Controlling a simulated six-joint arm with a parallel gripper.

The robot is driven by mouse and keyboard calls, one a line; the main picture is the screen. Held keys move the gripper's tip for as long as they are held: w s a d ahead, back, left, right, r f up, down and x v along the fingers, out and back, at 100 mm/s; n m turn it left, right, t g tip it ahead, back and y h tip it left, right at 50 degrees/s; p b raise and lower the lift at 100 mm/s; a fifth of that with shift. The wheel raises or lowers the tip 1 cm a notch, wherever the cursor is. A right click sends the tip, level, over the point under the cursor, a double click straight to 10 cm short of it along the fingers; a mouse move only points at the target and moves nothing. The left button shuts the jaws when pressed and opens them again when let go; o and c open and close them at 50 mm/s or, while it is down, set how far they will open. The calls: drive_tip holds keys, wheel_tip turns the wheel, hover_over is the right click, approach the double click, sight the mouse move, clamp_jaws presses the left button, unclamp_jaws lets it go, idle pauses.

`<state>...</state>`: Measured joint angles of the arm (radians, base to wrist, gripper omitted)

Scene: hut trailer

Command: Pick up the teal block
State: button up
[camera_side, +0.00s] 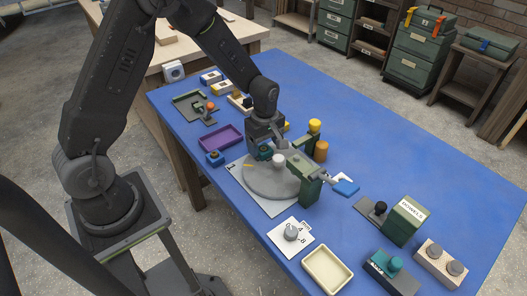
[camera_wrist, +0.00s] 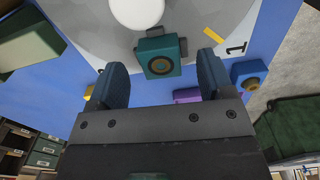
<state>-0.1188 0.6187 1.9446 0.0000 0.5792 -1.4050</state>
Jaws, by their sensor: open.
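The teal block (camera_wrist: 158,56) has a round dark and gold mark on its face and small grey tabs at its sides. It rests on the grey round plate (camera_wrist: 205,18), near the plate's edge. In the side view the teal block (camera_side: 264,153) is partly hidden under my gripper (camera_side: 262,147). In the wrist view my gripper (camera_wrist: 160,75) is open, one finger on each side of the block, with gaps between. I cannot tell the exact height of the fingertips over the plate.
A white knob (camera_wrist: 138,10) stands at the middle of the plate. A green post (camera_side: 305,183) stands at the plate's right. A purple tray (camera_side: 221,138) and a blue block (camera_side: 214,158) lie to the left. A cream tray (camera_side: 327,270) lies in front.

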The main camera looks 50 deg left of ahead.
wheel_tip(320, 180, down, 2)
drive_tip(key=shift+f, duration=0.1)
drive_tip(key=c, duration=1.1)
drive_tip(key=shift+r, duration=0.2)
